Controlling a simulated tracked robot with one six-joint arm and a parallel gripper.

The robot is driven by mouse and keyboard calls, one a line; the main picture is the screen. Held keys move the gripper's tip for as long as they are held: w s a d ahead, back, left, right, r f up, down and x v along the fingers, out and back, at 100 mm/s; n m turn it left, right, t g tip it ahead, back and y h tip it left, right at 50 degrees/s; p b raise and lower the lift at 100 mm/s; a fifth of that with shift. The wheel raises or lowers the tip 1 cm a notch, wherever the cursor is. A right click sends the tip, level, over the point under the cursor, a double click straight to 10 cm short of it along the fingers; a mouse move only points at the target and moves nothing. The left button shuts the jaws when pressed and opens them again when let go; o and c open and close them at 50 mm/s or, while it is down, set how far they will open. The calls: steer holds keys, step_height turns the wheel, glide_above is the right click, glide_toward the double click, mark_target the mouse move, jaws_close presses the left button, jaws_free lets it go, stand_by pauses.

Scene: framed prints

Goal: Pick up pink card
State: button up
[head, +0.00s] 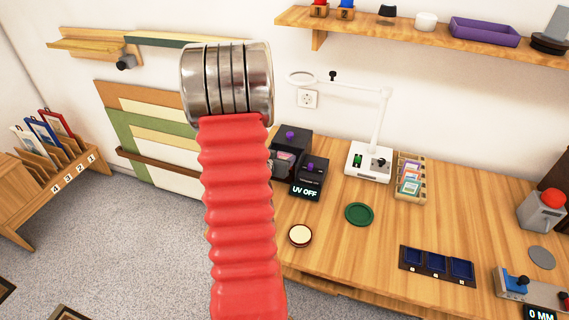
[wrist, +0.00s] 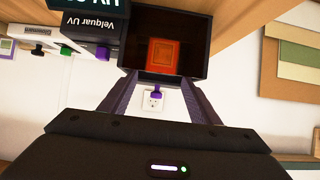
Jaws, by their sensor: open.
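My gripper (wrist: 158,80) is open in the wrist view, its two dark fingers spread in front of a dark box (wrist: 127,40) with an open front. An orange-red square piece (wrist: 163,53) shows inside the box, between and beyond the fingertips. It looks like a card, but I cannot tell whether it is the pink one. Nothing is visibly held. In the head view several coloured cards (head: 410,178) stand in a small wooden rack on the bench, one of them pinkish. My red arm covers the middle of the head view and hides my gripper there.
The dark box also shows in the head view (head: 291,143), beside a "UV OFF" unit (head: 308,180). A white lamp (head: 369,160), a green disc (head: 359,214) and a blue-welled tray (head: 437,266) are on the wooden bench (head: 340,255). A shelf (head: 430,38) hangs above.

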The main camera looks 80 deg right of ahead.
mark_target(284, 154)
steer(key=shift+x, duration=1.8)
steer(key=shift+w, duration=0.1)
steer(key=c, duration=1.1)
steer(key=shift+c, duration=0.2)
step_height(284, 154, up, 10)
